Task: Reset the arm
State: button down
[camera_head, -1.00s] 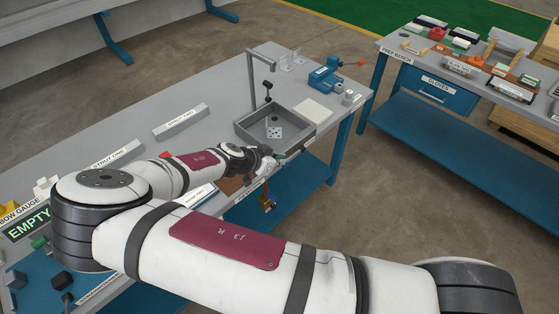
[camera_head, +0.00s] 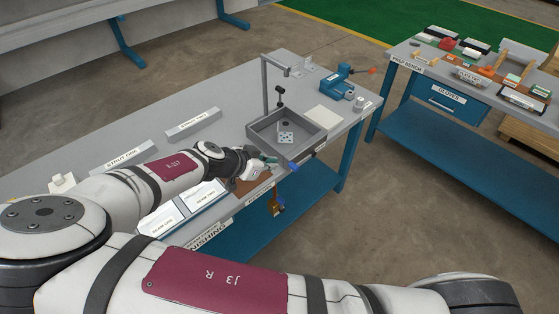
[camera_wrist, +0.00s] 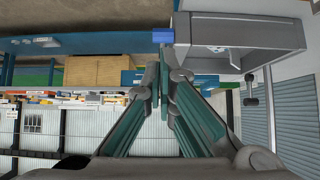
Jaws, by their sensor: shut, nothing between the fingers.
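My arm reaches from the lower part of the head view over the bench (camera_head: 312,92). My gripper (camera_head: 268,160) is at the front edge of the bench, just left of and in front of the grey tray (camera_head: 318,137). In the wrist view my gripper (camera_wrist: 163,85) has its two green fingers close together at the tips, with nothing between them. The grey tray (camera_wrist: 245,32) is above and right of the fingertips there. My upper arm hides part of the bench's near left end.
A post with an arm (camera_head: 265,85) stands behind the tray, and a blue vise (camera_head: 335,82) is at the far right. Strut blocks (camera_head: 193,124) lie on the bench. A prep bench (camera_head: 400,67) stands at right. Open floor (camera_head: 440,210) lies between and in front.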

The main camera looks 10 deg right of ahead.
jog(key=shift+s+a+r, duration=0.15)
jog(key=shift+s+a, duration=0.15)
jog(key=shift+a, duration=0.1)
jog(key=s+d+r+n+y, duration=0.2)
jog(key=s+d+r, duration=0.3)
jog(key=s+r, duration=0.3)
jog(key=s+d+r+n+y, duration=0.3)
jog(key=s+d+r+n, duration=0.2)
jog(key=r, duration=1)
jog(key=s+d+r+n+y, duration=0.3)
jog(key=s+d+r, duration=0.3)
jog(key=s+r, duration=0.6)
jog(key=shift+n, duration=0.4)
